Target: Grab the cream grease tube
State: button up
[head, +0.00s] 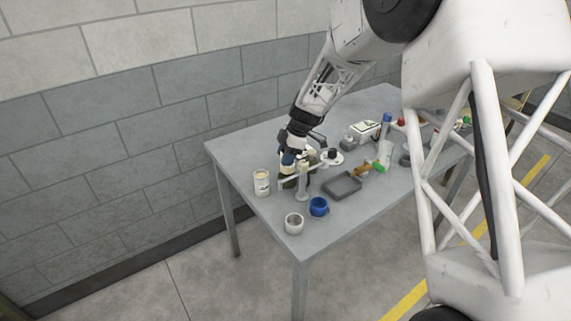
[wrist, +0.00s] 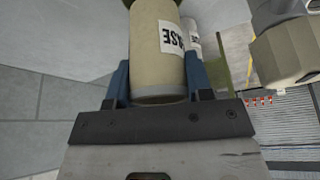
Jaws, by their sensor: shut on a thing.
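A cream grease tube (wrist: 150,50) with a white label reading part of "GREASE" fills the middle of the wrist view. My gripper (wrist: 158,88) is shut on it, with one blue finger on each side of its body. The tube's far end runs out of the top of the picture. In the head view my gripper (head: 295,160) is low over the near left part of the table, among small items. The held tube is hard to make out there.
On the grey table (head: 225,150), a pale labelled can (head: 261,183) stands left of my gripper. A white cup (head: 294,223) and a blue cup (head: 318,206) stand at the near edge. A grey tray (head: 342,186) and several small items lie to the right.

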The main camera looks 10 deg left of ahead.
aim_at(282, 151)
jog(key=shift+r, duration=2.4)
jog(key=shift+d, duration=0.1)
